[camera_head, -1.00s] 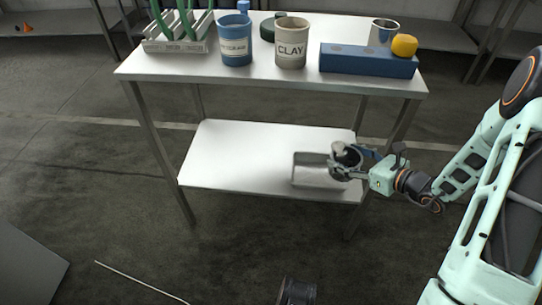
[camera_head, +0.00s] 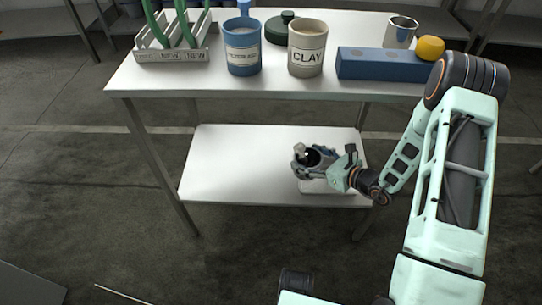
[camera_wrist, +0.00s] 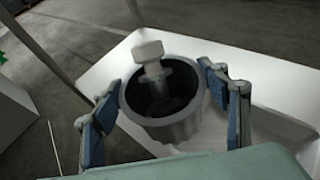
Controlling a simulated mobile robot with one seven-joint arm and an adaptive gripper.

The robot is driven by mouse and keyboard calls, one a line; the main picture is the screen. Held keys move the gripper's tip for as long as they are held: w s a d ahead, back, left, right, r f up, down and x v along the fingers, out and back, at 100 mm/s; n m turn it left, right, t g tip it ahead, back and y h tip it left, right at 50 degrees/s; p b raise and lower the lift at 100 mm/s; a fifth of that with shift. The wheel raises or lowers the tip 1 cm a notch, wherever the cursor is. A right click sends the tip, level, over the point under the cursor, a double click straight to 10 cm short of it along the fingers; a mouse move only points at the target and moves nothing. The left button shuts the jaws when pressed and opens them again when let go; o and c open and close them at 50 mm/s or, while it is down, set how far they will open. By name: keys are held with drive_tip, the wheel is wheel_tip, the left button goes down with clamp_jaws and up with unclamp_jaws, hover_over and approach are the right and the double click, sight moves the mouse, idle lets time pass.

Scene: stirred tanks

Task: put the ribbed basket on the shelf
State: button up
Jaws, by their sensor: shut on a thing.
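The ribbed basket is a grey round cup with a ribbed wall; it shows in the wrist view (camera_wrist: 178,132), open side up and somewhat tilted. A pale knobbed part (camera_wrist: 152,70) stands up inside it. My gripper (camera_wrist: 160,82) has its blue fingers closed on both sides of the basket. In the head view my gripper (camera_head: 318,163) and the basket are over the right part of the shelf (camera_head: 235,165), the pale lower board of the metal table. I cannot tell whether the basket touches the board.
The table top (camera_head: 200,82) lies above the shelf and bears a blue mug (camera_head: 242,52), a CLAY mug (camera_head: 307,50), a blue block (camera_head: 375,65) and a grey rack (camera_head: 165,54). The table leg (camera_head: 362,225) is near my arm. The shelf's left and middle are clear.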

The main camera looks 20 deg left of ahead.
drive_tip(key=shift+w+a+f, duration=0.15)
drive_tip(key=shift+w+a, duration=0.15)
drive_tip(key=shift+a, duration=0.45)
drive_tip(key=s+a+f+b, duration=0.1)
drive_tip(key=a+f+b, duration=0.35)
drive_tip(key=a, duration=0.55)
drive_tip(key=b, duration=0.2)
hover_over(263, 184)
wheel_tip(263, 184, down, 8)
drive_tip(key=shift+s+f, duration=0.1)
drive_tip(key=shift+f, duration=0.1)
drive_tip(key=shift+f, duration=0.2)
drive_tip(key=o, duration=1.2)
drive_tip(key=shift+d, duration=0.1)
drive_tip(key=shift+r, duration=0.1)
